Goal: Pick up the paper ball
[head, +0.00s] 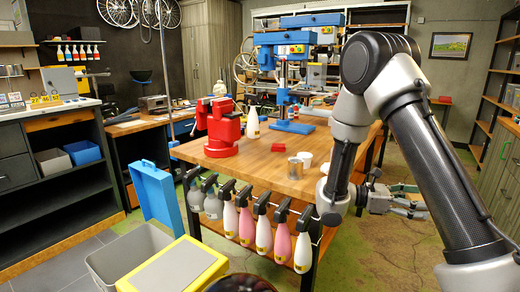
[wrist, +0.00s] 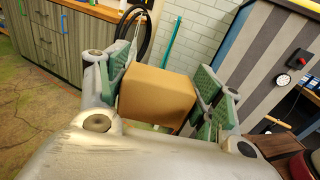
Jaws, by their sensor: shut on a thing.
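My gripper (head: 408,200) hangs off the right end of the wooden workbench, above the green floor. In the wrist view its green-padded fingers (wrist: 168,88) are shut on a brown, box-shaped thing (wrist: 158,95). This thing has flat sides and fairly sharp edges. In the head view the thing cannot be made out between the fingers. I see no thing with a round, crumpled paper shape in either view.
A yellow-rimmed bin (head: 205,262) stands in front. Floor right of the bench is open.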

